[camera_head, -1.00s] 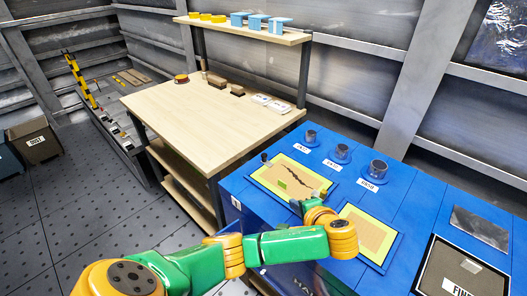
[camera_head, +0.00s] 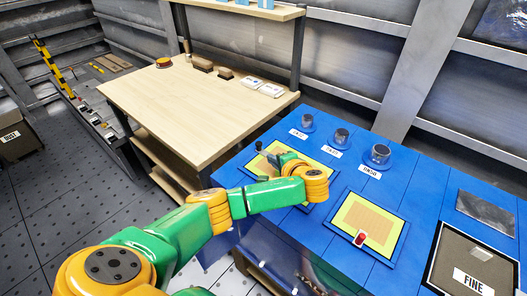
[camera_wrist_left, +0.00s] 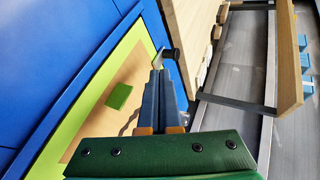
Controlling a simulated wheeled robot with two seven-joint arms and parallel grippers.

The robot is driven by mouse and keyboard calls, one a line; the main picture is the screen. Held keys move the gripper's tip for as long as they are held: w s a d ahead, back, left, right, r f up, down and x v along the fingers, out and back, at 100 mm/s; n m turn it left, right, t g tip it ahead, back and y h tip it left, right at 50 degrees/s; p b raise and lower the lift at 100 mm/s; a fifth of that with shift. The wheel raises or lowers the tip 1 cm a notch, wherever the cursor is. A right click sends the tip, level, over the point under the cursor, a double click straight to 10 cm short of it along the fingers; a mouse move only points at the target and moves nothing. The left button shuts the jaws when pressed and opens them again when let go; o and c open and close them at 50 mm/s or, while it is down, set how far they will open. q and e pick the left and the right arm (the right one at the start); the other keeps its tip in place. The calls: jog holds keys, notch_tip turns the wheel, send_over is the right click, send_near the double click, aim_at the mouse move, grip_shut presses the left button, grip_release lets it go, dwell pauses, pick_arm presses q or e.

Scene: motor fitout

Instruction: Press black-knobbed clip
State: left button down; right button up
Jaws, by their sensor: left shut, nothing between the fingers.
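The black-knobbed clip (camera_head: 258,146) stands at the far left corner of the left framed panel (camera_head: 314,148) on the blue bench. Its black knob (camera_wrist_left: 172,54) and a short silver part show in the left wrist view just beyond my fingertips. My left gripper (camera_head: 280,157) reaches over that panel, close to the clip. In the left wrist view its blue-grey fingers (camera_wrist_left: 159,78) are together with nothing between them. I cannot tell whether the fingertips touch the clip. My left forearm hides part of the panel. My right gripper is not in view.
A second framed panel (camera_head: 350,218) with a red-knobbed clip (camera_head: 360,239) lies to the right. A tray marked FINE (camera_head: 445,250) is at the right. A wooden table (camera_head: 190,110) stands behind left.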

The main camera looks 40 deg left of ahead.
aim_at(255, 156)
pick_arm(q)
jog(key=w+a, duration=0.1)
jog(key=a, duration=0.1)
jog(key=w+a+f, duration=0.1)
jog(key=w+a, duration=0.1)
jog(key=a, duration=0.1)
jog(key=shift+w+a+f, duration=0.2)
jog(key=shift+a, duration=0.1)
jog(key=a, duration=0.3)
jog(key=shift+a+r, duration=0.1)
jog(key=shift+a, duration=0.05)
